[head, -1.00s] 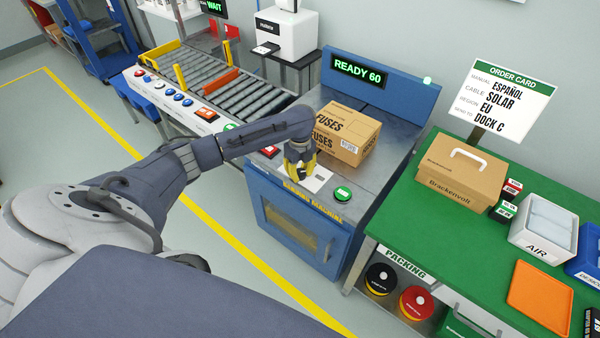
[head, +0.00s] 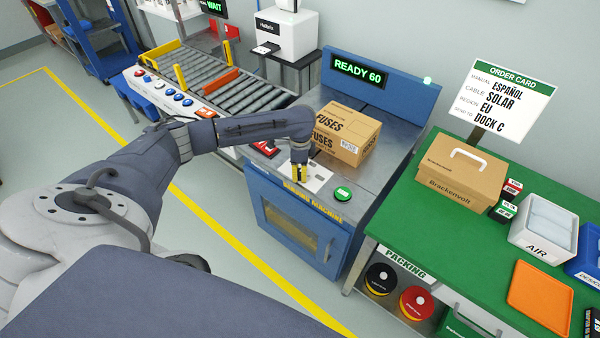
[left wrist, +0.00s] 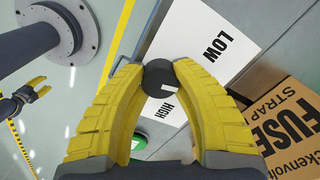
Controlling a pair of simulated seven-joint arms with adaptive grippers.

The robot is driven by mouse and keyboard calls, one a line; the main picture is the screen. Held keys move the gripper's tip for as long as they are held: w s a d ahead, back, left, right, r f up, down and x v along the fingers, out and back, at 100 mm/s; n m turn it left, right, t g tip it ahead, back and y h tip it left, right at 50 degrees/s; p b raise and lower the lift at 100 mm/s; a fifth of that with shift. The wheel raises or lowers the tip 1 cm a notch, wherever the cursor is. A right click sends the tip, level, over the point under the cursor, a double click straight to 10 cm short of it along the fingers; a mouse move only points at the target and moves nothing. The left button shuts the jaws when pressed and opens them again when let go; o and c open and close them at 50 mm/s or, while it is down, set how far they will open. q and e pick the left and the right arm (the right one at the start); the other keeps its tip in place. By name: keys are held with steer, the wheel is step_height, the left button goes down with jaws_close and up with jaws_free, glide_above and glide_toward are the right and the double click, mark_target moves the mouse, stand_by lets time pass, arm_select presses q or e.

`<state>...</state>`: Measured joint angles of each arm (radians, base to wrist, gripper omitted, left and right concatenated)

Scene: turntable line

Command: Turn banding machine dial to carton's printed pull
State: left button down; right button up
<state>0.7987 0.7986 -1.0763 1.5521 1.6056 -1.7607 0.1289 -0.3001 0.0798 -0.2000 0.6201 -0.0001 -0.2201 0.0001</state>
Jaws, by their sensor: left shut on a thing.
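My left gripper (head: 300,173) is shut on the dial, one yellow finger on each side. The banding machine (head: 292,223) is blue with a steel top, and its display (head: 358,70) reads READY 60. The Fuses carton (head: 347,133) lies on its top behind the gripper. In the left wrist view the carton (left wrist: 285,110) shows FUSES and STRAP; the rest of that line is cut off. My right gripper (left wrist: 36,91) looks open, far from the machine.
A green button (head: 342,194) is right of the dial plate, and a red switch (head: 266,149) is left of it. A roller conveyor (head: 215,80) adjoins on the left. The green packing table (head: 440,228) on the right holds a Brackenvolt box (head: 462,175).

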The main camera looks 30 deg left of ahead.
mark_target(300, 172)
arm_select(q)
steer(key=n, duration=0.6)
steer(key=shift+n, duration=0.4)
stand_by(0.4)
steer(key=c, duration=0.9)
jaws_free()
steer(key=shift+r, duration=0.1)
step_height(300, 172, up, 12)
